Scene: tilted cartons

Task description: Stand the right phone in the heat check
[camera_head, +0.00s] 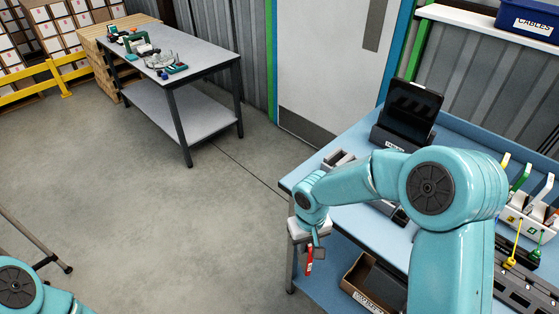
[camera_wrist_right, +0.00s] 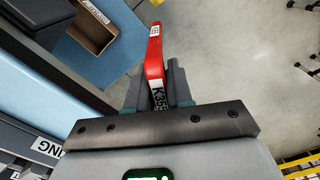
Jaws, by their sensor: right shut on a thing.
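I cannot make out which fixture is the heat check; my right arm covers much of the bench. My left arm shows only at the lower left, its gripper out of frame.
A dark tablet (camera_head: 411,112) stands at the back of the bench. Coloured tools (camera_head: 519,178) stand in a rack at the right. An open cardboard box (camera_head: 365,285) sits on the lower shelf. A grey table (camera_head: 205,62) stands far left. The floor between is clear.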

